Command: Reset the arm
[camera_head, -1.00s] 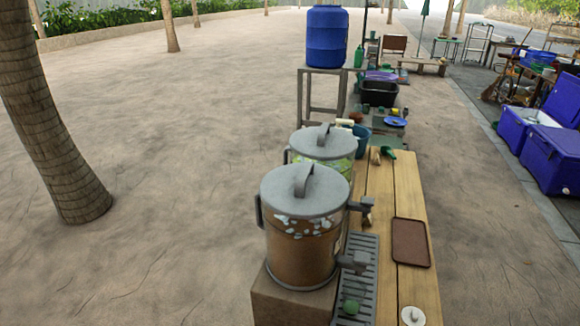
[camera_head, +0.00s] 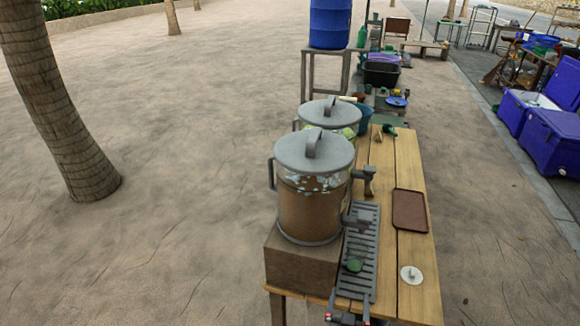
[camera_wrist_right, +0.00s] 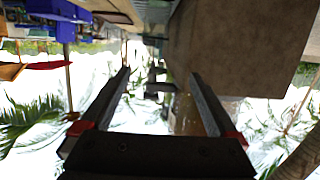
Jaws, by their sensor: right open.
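My right gripper (camera_head: 348,314) shows at the bottom edge of the head view, in front of the near end of the wooden table (camera_head: 408,160). Only its front end with red marks is visible there. In the right wrist view, the two long dark fingers of the right gripper (camera_wrist_right: 160,75) are spread apart with nothing between them. That view looks upside down. The grey-lidded drink dispenser (camera_head: 312,200) stands on a brown block (camera_head: 300,262), beyond the gripper. My left gripper is in neither view.
A grey slatted drip tray (camera_head: 362,235) holds a green object (camera_head: 354,265). A brown tray (camera_head: 409,210) and a white disc (camera_head: 411,274) lie on the table. A second dispenser (camera_head: 330,112) stands behind. Open ground lies left, with a palm trunk (camera_head: 55,110).

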